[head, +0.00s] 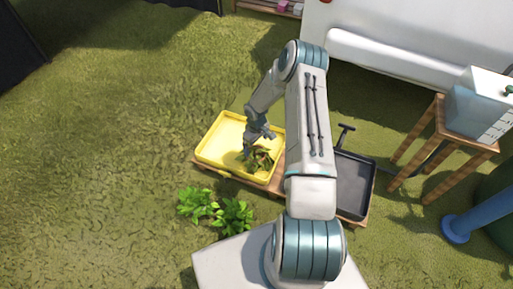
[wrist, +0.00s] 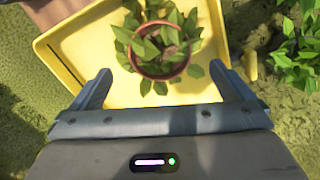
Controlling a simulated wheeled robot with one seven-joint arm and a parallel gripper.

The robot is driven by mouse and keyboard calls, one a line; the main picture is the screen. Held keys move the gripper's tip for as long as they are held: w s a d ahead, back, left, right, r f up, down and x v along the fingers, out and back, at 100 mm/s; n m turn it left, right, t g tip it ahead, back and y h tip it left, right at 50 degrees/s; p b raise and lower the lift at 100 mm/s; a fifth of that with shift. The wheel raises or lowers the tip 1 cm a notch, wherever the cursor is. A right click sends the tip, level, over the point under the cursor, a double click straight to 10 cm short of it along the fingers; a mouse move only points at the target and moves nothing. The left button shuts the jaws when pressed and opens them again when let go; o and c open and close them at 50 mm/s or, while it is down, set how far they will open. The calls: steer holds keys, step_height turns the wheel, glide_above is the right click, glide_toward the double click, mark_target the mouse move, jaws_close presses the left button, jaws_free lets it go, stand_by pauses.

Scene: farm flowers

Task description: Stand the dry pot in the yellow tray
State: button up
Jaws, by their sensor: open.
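The yellow tray (head: 215,150) lies on a low wooden board left of my arm in the head view. It fills much of the wrist view (wrist: 75,45). A potted plant with a reddish-brown pot (wrist: 160,68) and drooping green and brownish leaves stands upright inside the tray. In the head view its leaves (head: 262,160) show near the tray's right front part, and the pot is mostly hidden. My gripper (wrist: 160,85) is open, with its fingers apart on either side and the pot just beyond them, not gripped. In the head view my gripper (head: 259,133) is over the tray beside the plant.
A black tray (head: 353,185) lies on the board right of my arm. Two green leafy plants (head: 198,204) (head: 234,215) stand on the grass in front of the yellow tray. A wooden stand (head: 440,145) with a pale water container is at the right. Grass to the left is clear.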

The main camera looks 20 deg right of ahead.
step_height(320, 180, up, 3)
steer(key=shift+f, duration=0.1)
steer(key=s+a+r+m+h, duration=0.15)
steer(key=s+r, duration=0.25)
steer(key=r, duration=1)
steer(key=s+a+r+m+h, duration=0.1)
steer(key=s+a+r, duration=0.25)
steer(key=r, duration=0.95)
steer(key=s+a+r+m+y, duration=0.1)
steer(key=s+a+r, duration=0.2)
steer(key=s+r, duration=0.3)
steer(key=s+a+r+m+t+y, duration=0.1)
steer(key=s+a+r, duration=0.2)
steer(key=s, duration=1.1)
step_height(320, 180, up, 4)
steer(key=shift+s+a+f+m, duration=0.1)
steer(key=shift+s+a+m, duration=0.1)
steer(key=shift+a+m, duration=0.15)
steer(key=shift+d+y, duration=0.1)
steer(key=shift+y, duration=0.15)
